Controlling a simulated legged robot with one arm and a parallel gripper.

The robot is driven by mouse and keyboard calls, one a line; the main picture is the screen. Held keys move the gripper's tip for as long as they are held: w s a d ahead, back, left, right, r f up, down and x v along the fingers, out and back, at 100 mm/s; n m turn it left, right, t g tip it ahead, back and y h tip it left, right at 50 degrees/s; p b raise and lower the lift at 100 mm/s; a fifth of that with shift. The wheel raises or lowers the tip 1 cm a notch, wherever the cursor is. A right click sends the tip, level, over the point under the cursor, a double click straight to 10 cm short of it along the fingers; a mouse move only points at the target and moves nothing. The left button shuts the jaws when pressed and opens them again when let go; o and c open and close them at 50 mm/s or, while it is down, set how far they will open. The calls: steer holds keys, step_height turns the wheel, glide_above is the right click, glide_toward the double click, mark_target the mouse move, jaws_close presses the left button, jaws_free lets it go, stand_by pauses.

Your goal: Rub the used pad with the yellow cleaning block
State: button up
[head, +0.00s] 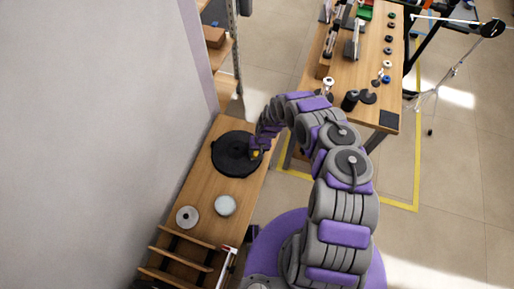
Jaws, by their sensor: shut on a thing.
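A round black pad (229,159) lies flat on the wooden bench to the left of my arm. My gripper (256,153) is over the right edge of this pad. A small patch of the yellow block (254,154) shows at my gripper's tip, and the gripper is shut on it. Most of the block is hidden by the gripper. I cannot tell whether the block touches the pad. A grey disc with a dark centre (187,217) and a pale, whitish disc (225,206) lie nearer on the same bench. I cannot tell which disc is the used pad.
The wooden bench (204,183) runs along a grey wall (95,130). A slatted wooden rack (178,258) stands at its near end. A second wooden table (376,75) with many small parts stands at the back right. A tripod stand (437,85) is beyond it.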

steer(key=shift+s+a+p, duration=0.25)
steer(key=shift+s+p, duration=0.3)
steer(key=shift+s, duration=0.15)
steer(key=shift+s+a+p, duration=0.2)
steer(key=shift+s+p, duration=0.35)
steer(key=shift+s, duration=0.15)
steer(key=shift+s+a+p, duration=0.25)
steer(key=shift+s+p, duration=0.3)
steer(key=shift+s+a, duration=0.1)
steer(key=shift+r+p, duration=0.3)
steer(key=shift+p, duration=0.05)
steer(key=p+v, duration=0.5)
steer(key=shift+s+r, duration=0.15)
steer(key=shift+s, duration=0.1)
steer(key=shift+r+p, duration=0.1)
steer(key=shift+p, duration=0.2)
